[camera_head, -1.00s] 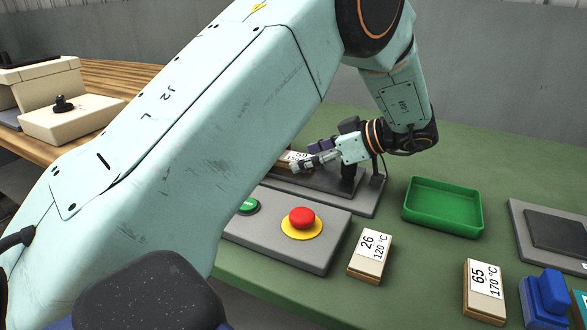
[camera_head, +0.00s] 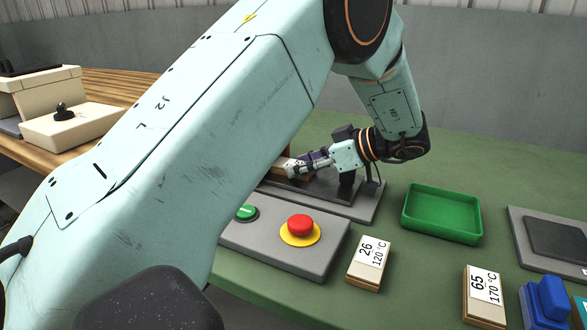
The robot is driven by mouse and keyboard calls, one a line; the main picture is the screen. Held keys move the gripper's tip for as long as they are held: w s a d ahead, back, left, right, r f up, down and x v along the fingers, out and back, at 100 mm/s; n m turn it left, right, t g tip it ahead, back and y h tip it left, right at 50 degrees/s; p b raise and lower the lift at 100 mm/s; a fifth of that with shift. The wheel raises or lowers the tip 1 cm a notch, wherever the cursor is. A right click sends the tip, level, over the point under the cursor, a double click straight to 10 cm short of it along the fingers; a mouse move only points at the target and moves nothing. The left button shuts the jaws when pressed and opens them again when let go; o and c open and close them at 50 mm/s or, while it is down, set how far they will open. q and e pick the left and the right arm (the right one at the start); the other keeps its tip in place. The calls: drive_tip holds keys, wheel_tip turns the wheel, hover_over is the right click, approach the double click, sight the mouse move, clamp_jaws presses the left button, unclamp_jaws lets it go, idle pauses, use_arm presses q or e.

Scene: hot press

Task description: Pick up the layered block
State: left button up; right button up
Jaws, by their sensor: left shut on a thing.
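A layered block (camera_head: 281,160) with wood-brown sides lies on the grey press plate beyond the button box. It is small in view and partly hidden by my left gripper and arm. My left gripper (camera_head: 294,167) reaches it from the right, with its fingers shut on it. I cannot tell whether the block is clear of the plate. My right gripper is not in view.
A grey box with a red button (camera_head: 300,225) and a green button (camera_head: 246,213) stands in front. Labelled blocks 26 (camera_head: 369,264) and 65 (camera_head: 484,296), a green tray (camera_head: 442,232) and a blue object (camera_head: 545,300) are to the right.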

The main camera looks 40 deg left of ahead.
use_arm(q)
drive_tip(key=shift+c, duration=0.6)
